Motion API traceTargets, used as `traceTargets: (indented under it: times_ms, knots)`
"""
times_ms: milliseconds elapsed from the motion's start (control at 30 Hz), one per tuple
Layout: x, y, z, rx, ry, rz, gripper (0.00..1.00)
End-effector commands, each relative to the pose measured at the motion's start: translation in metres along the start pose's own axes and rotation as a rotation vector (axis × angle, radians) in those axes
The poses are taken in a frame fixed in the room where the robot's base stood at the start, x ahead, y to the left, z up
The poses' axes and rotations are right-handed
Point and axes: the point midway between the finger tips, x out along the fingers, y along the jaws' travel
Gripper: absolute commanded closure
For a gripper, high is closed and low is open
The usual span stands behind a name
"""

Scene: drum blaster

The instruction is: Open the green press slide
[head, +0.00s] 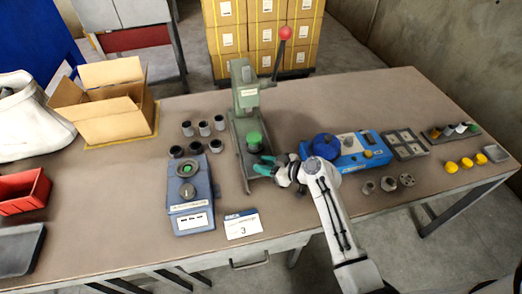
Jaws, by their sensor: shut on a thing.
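The green press (246,98) stands upright near the middle of the table, with a lever ending in a red ball (285,33). Its slide (255,142) is at the base, under the press head, with a bright green round top. My gripper (264,165), with teal fingers, is at the front of the press base, just below the green top. It is shut on the front part of the slide. The fingers hide the exact grip point, and how far the slide is out is too small to tell.
A blue device (190,195) and several dark cups (204,128) stand left of the press. A blue unit with a blue knob (350,150) stands close to the right of my gripper. Metal parts (388,184) lie near my forearm. A card marked 3 (243,226) lies in front.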

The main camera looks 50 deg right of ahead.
Motion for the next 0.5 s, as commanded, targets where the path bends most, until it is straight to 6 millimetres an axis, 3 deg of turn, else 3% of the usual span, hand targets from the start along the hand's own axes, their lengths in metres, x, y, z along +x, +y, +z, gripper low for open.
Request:
traceTargets:
  times_ms: [200,500]
  knots:
    - [-0.026,-0.03,0.013,0.003,-0.003,-0.003,1.0]
    - [-0.035,-0.038,0.015,0.002,-0.003,-0.002,1.0]
